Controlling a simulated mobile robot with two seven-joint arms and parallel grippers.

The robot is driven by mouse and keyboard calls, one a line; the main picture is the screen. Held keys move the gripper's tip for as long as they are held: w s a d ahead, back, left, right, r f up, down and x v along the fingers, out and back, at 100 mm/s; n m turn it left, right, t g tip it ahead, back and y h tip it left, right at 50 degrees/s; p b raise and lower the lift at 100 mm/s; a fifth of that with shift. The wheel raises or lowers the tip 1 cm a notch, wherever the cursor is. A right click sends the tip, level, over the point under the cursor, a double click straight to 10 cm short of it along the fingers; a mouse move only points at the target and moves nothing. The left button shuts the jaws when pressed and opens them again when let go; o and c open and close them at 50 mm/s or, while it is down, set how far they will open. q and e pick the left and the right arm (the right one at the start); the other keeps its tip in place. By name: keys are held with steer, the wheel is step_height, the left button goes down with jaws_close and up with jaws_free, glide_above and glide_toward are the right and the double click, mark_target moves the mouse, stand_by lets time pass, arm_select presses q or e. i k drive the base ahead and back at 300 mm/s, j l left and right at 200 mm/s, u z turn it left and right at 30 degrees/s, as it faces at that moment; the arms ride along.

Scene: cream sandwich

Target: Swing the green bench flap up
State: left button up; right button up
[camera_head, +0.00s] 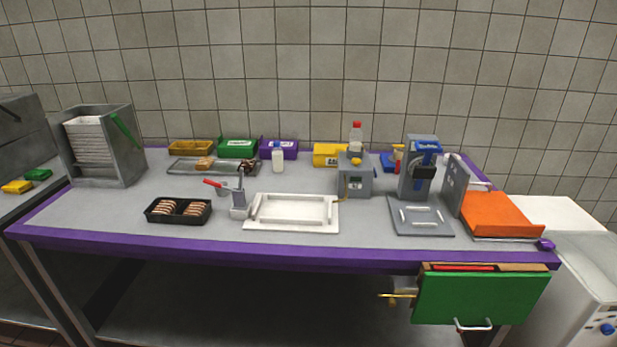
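The green bench flap (482,299) hangs down below the front right edge of the purple-edged bench (230,247). A pale metal handle (473,325) sits at the flap's lower edge. A brass-coloured fitting (397,296) on a grey bracket shows just left of the flap, under the bench. A strip of red and brown (465,267) shows along the flap's top edge. Neither of my grippers is in view.
An orange block (500,215) and a grey press with a blue top (420,170) stand above the flap. A white machine (585,265) stands close on the flap's right. A white tray (292,226) and a black tray (178,218) lie further left. Floor space before the flap is out of frame.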

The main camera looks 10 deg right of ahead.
mark_target(457, 299)
steer(key=z, duration=1.45)
steer(key=l, duration=0.1)
